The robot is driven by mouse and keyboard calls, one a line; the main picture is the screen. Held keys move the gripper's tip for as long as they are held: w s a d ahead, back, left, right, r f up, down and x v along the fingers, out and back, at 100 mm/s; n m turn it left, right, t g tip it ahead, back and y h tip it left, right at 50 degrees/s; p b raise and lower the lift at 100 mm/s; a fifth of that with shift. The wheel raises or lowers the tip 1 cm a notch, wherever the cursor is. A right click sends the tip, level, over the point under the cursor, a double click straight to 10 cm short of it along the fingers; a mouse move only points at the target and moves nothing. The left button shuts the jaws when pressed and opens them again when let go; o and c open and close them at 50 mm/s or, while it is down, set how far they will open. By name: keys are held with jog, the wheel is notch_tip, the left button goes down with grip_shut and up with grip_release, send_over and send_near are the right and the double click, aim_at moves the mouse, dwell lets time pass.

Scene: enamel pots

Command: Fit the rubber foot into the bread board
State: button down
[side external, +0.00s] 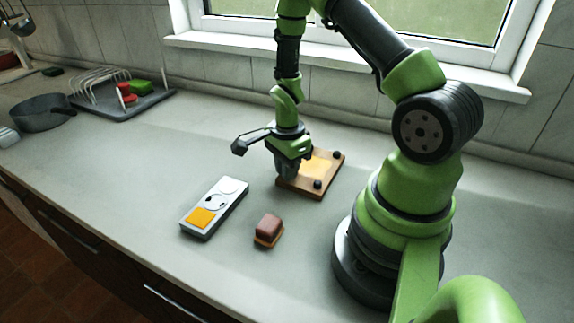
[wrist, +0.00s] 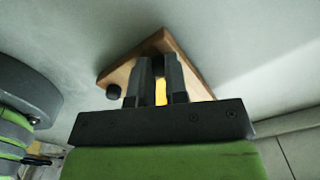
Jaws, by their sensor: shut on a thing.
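The bread board (side external: 331,168) is a brown wooden slab with a yellow patch, lying flat on the counter. Black round feet stand on it, one near its front corner (side external: 318,184) and one at the back. In the wrist view the board (wrist: 166,41) lies beyond my fingers, with one black foot (wrist: 113,91) at its left corner. My gripper (side external: 287,172) points down over the board's left end. Its two fingers (wrist: 160,80) are close together. The rubber foot in its grip is hidden by the fingers, and I cannot tell whether it touches the board.
A white and grey box with an orange square (side external: 202,217) lies left of the board. A red-brown block (side external: 269,225) sits in front of it. A grey rack (side external: 150,102) with red and green things and a dark pan (side external: 42,113) stand far left. The counter between is clear.

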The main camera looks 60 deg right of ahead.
jog(key=c, duration=1.1)
grip_release()
jog(key=shift+o, duration=0.2)
jog(key=a+r+n+t, duration=0.2)
jog(key=a+r+n, duration=0.15)
jog(key=r, duration=0.75)
jog(key=a+r+n+t, duration=0.1)
jog(key=a+r+n, duration=0.25)
jog(key=r, duration=0.65)
jog(key=s+a+r+n+t+y, duration=0.2)
jog(key=s+a+r+n+t, duration=0.2)
jog(key=n, duration=0.8)
jog(key=s+a+r, duration=0.2)
jog(key=s+r, duration=0.2)
jog(key=s, duration=0.1)
jog(key=shift+s+a+n, duration=0.2)
jog(key=shift+a+n, duration=0.1)
jog(key=shift+a, duration=0.1)
